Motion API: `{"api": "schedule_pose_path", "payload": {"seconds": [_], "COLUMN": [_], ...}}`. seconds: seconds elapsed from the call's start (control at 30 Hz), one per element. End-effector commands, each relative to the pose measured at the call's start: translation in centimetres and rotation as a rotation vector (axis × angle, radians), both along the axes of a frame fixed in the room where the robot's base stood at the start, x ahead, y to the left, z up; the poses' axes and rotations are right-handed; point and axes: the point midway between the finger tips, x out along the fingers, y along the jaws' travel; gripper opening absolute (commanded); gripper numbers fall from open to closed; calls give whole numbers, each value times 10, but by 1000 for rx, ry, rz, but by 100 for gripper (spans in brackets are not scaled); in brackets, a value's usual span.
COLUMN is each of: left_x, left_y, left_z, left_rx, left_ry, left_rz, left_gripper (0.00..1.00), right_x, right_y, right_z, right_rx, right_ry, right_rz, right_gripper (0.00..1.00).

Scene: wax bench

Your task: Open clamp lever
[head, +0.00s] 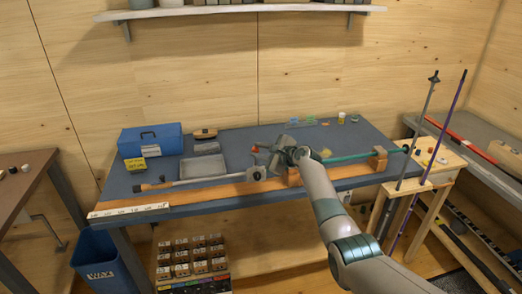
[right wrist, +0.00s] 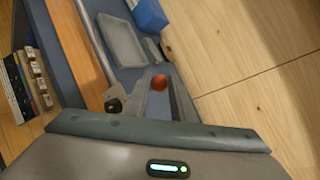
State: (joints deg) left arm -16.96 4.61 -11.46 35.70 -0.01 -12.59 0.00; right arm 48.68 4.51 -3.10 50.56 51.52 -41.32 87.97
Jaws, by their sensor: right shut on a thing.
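The clamp lever shows as a round orange-red knob (right wrist: 159,82) at the tips of my right gripper's fingers (right wrist: 168,97) in the right wrist view. In the head view the knob (head: 254,148) is a small red spot just left of my right gripper (head: 277,156). My right gripper is shut on the lever above the middle of the bench. The rest of the lever and much of the clamp are hidden behind the gripper. A long pole (head: 205,181) lies along the front of the bench, its grey part left of the gripper. My left gripper is out of view.
A wooden support (head: 377,160) stands under the pole's green part. Upright poles (head: 430,160) stand at right.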

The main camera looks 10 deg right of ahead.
Motion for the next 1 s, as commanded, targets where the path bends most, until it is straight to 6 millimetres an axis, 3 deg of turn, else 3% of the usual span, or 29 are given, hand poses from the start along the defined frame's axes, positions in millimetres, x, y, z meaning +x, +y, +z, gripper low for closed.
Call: {"api": "schedule_pose_path", "payload": {"seconds": [0.03,0.27,0.3,0.37,1.0], "left_x": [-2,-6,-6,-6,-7], "left_y": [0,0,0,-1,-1], "left_z": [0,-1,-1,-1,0], "left_rx": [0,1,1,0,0], "left_ry": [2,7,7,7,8], "left_rz": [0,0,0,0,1], "left_gripper": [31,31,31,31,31], "right_x": [-1,-1,-1,-1,-9], "right_y": [10,10,10,10,-2], "right_z": [1,1,1,0,3], "right_rx": [7,6,6,5,2], "right_ry": [1,2,2,2,-1], "right_rz": [12,13,14,12,6], "right_gripper": [0,0,30,43,43]}}
